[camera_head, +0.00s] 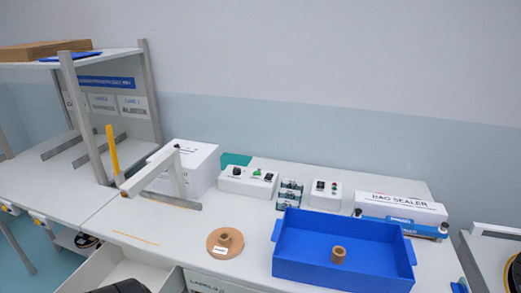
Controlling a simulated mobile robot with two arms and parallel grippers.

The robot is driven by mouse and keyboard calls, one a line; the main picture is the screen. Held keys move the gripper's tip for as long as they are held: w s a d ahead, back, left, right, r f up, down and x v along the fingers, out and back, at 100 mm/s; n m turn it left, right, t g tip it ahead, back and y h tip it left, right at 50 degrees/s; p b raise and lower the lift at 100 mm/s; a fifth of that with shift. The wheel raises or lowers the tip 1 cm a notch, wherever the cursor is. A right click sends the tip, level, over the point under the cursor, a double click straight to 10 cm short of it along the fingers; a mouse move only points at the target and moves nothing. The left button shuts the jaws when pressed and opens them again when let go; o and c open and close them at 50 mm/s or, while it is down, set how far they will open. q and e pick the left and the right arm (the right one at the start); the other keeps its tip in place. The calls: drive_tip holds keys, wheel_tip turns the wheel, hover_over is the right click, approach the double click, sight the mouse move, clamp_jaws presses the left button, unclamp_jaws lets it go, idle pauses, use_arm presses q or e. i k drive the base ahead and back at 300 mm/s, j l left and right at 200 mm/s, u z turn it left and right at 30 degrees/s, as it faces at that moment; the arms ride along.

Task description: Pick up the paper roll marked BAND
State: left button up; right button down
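A flat brown roll or disc (215,246) lies on the white bench, with a small brown core (225,238) on it and a small white label at its front. The label is too small to read. A second small brown roll (338,256) stands upright inside the blue bin (330,275); I can read no marking on it. I cannot tell which one is marked BAND.
A bag sealer (400,208) and control boxes (248,181) line the back of the bench. A white box (190,165) stands behind an angled white arm (150,170). An open drawer (115,270) juts out at front left. A dark shape (120,287) shows at the bottom edge.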

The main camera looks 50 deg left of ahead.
sight(224, 243)
drive_tip(key=u, duration=1.8)
